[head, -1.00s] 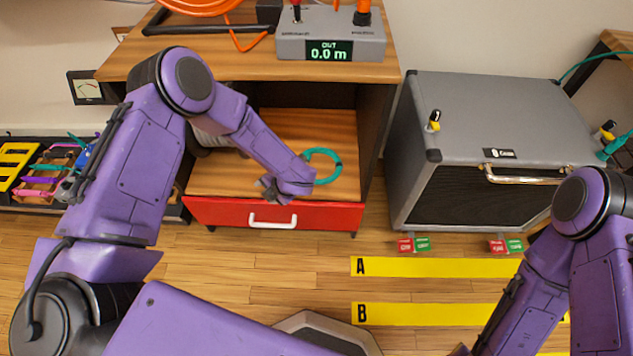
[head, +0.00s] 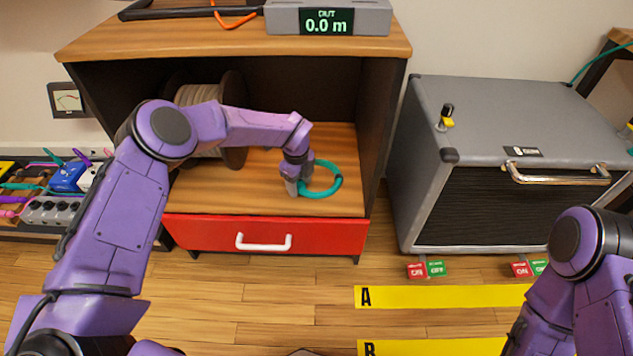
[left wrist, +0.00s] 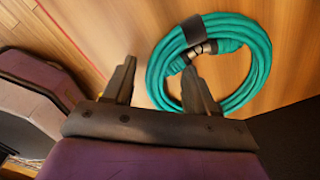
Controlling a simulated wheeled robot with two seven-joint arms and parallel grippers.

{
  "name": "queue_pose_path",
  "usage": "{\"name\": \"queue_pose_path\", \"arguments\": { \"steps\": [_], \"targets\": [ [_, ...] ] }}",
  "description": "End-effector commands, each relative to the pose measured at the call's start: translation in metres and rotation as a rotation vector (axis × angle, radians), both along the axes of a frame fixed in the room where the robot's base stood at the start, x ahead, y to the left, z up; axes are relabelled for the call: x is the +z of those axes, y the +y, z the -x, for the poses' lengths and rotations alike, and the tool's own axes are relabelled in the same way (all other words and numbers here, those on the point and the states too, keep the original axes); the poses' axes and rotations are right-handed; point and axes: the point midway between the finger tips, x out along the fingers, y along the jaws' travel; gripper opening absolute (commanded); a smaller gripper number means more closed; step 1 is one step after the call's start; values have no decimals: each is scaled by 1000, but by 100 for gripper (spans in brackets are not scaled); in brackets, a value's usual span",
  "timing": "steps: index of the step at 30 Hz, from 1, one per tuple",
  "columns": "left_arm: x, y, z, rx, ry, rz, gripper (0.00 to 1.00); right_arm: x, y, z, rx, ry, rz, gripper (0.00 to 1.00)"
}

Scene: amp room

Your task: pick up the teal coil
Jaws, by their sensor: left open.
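The teal coil (head: 337,181) lies on the wooden shelf board of the cabinet, above the red drawer. It also shows in the left wrist view (left wrist: 262,65), a flat ring of cable with a black strap and metal plug at its top. My left gripper (head: 294,190) points down at the coil's left side. In the left wrist view my left gripper (left wrist: 160,72) is open, with the coil's left side between its fingers in the picture. One finger appears over the ring's opening, the other outside it. I cannot tell how far above the board the fingertips are. My right gripper is out of view.
A cable spool (head: 206,110) stands behind my left arm inside the cabinet (head: 90,48). The cabinet's side wall (head: 380,120) is right of the coil. A meter box (head: 290,18) sits on top. A grey amp (head: 510,120) stands to the right; yellow floor strips lie in front.

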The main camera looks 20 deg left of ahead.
Motion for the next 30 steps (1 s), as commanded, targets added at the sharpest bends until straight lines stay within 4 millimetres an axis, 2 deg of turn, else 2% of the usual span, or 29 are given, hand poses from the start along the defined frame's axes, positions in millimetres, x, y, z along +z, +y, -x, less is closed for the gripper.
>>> {"name": "queue_pose_path", "arguments": {
  "steps": [1,7,8,12,13,23,26,30],
  "targets": [
    [-10,-1,0,-1,1,0,57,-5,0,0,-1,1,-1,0],
    [-10,0,0,-1,0,0,57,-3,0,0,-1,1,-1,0],
    [-10,0,0,-1,0,0,54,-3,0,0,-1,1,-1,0],
    [-10,0,0,-1,0,0,8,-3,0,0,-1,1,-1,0],
    [-10,0,0,-1,0,0,0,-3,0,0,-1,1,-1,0],
    [-6,0,-1,-1,-1,-1,0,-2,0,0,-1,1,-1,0],
    [3,0,-1,0,-2,1,0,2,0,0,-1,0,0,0],
    [31,1,1,-1,-3,0,0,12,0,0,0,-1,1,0]
  ]
}}
